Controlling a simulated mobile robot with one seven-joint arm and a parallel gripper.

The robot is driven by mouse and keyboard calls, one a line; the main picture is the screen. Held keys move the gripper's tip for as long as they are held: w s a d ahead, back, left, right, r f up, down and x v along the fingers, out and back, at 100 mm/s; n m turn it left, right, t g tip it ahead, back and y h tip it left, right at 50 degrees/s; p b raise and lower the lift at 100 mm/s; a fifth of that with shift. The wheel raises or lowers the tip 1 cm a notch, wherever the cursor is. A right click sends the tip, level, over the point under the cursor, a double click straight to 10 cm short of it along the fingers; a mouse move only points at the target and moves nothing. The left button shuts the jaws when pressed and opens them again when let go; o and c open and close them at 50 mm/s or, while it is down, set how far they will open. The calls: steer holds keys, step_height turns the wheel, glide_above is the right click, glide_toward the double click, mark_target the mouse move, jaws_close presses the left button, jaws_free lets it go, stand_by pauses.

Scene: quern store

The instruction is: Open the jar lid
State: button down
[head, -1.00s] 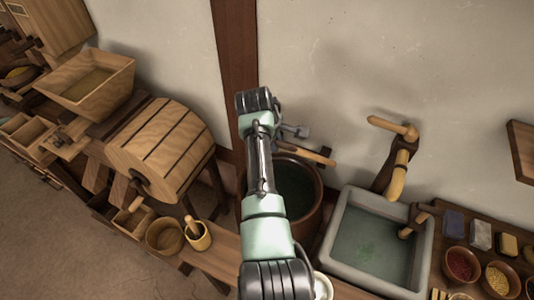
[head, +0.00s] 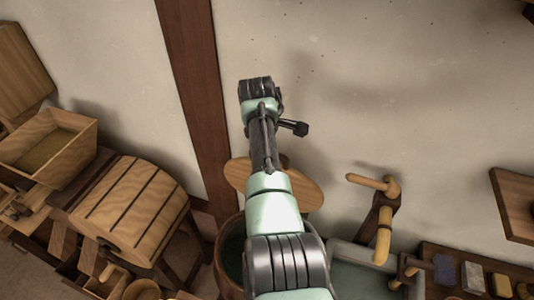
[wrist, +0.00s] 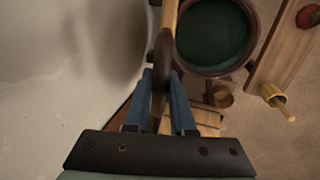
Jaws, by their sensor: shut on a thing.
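The jar (head: 222,262) is a brown round vessel at the lower middle of the head view, partly hidden by my arm. Its mouth is uncovered and its inside is dark green; it also shows in the wrist view (wrist: 210,72). The lid (head: 304,190) is a round light-wood disc, held clear above the jar and tilted steeply, partly behind my arm. In the wrist view the lid (wrist: 168,18) is nearly edge-on. My gripper (wrist: 160,76) is shut on the lid's dark brown handle, between its blue fingers. The head view hides my fingers behind the arm.
A pale wall with a dark post (head: 195,90) stands close behind the lid. A stone basin (head: 362,278) with a wooden spout (head: 383,215) is at right. A wooden drum (head: 130,212) is at left. A mortar with pestle (wrist: 272,92) shows in the wrist view.

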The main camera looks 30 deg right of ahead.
stand_by(0.4)
steer(key=c, duration=0.8)
jaws_free()
steer(key=shift+o, duration=0.2)
steer(key=shift+r, duration=0.1)
steer(key=b+v, duration=0.3)
steer(key=v, duration=1)
steer(key=shift+w, duration=0.15)
